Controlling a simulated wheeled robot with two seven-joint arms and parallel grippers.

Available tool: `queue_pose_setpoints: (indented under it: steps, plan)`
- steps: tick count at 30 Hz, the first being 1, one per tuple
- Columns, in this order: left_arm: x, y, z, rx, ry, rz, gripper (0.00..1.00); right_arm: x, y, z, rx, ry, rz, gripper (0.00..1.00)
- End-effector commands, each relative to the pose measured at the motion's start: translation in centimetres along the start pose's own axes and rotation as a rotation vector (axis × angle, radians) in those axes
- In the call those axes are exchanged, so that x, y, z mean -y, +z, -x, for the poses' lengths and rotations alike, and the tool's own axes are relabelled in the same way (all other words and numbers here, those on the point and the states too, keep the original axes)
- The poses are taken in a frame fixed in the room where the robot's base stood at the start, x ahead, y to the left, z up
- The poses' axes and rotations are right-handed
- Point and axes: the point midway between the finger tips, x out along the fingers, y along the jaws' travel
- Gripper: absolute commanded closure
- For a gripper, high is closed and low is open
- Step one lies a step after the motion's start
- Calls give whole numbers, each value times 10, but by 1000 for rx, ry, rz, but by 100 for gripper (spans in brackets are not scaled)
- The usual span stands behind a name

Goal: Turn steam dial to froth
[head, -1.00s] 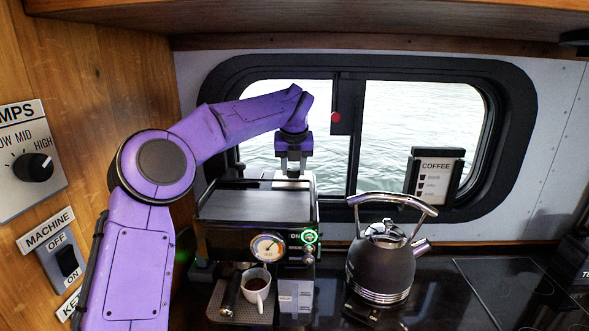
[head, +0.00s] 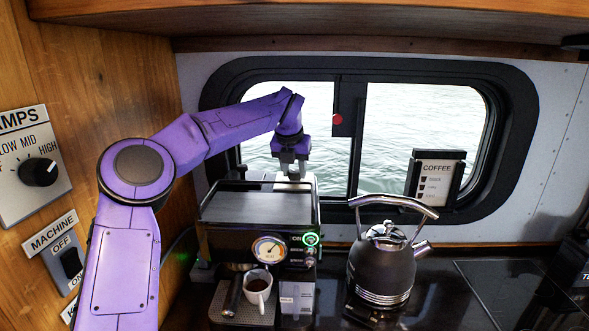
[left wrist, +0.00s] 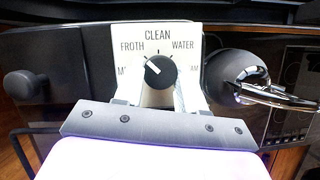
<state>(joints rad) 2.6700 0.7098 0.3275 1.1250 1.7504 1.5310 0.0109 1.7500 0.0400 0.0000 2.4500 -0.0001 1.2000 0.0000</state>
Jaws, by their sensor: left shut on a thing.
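The steam dial (left wrist: 160,71) is a round black knob on a white plate (left wrist: 192,38) labelled FROTH, CLEAN and WATER, with further labels partly covered at the sides. Its white pointer line points up and left, toward the FROTH side. My left gripper (left wrist: 159,88) is at the dial from above and shut on it. In the head view my left gripper (head: 291,172) reaches down at the back of the coffee machine (head: 256,208); the dial itself cannot be made out there. My right gripper is not in view.
A cup of coffee (head: 258,285) stands on the machine's drip tray. A dark kettle (head: 381,265) stands close to the right of the machine. A window (head: 420,120) is behind, and a wooden wall with switches (head: 70,262) is at the left.

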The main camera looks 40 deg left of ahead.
Motion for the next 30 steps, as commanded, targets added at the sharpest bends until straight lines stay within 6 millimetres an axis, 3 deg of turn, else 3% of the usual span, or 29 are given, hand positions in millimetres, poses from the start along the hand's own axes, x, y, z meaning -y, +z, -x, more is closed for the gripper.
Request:
queue_pose_setpoints:
  steps: [1,2,3,4,14,17,24,30]
  plan:
    - [0,-2,-3,-8,1,0,91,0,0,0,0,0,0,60]
    - [0,-2,-3,-8,1,0,54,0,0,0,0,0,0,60]
    - [0,-2,-3,-8,1,0,41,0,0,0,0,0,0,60]
    - [0,-2,-3,-7,1,0,35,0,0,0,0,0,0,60]
    - [0,0,3,-1,1,1,35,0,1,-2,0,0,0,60]
    - [0,0,18,1,0,3,35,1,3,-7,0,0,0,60]
    - [0,1,75,-1,1,2,35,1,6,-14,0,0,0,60]
    - [1,2,100,-5,0,0,35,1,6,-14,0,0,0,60]
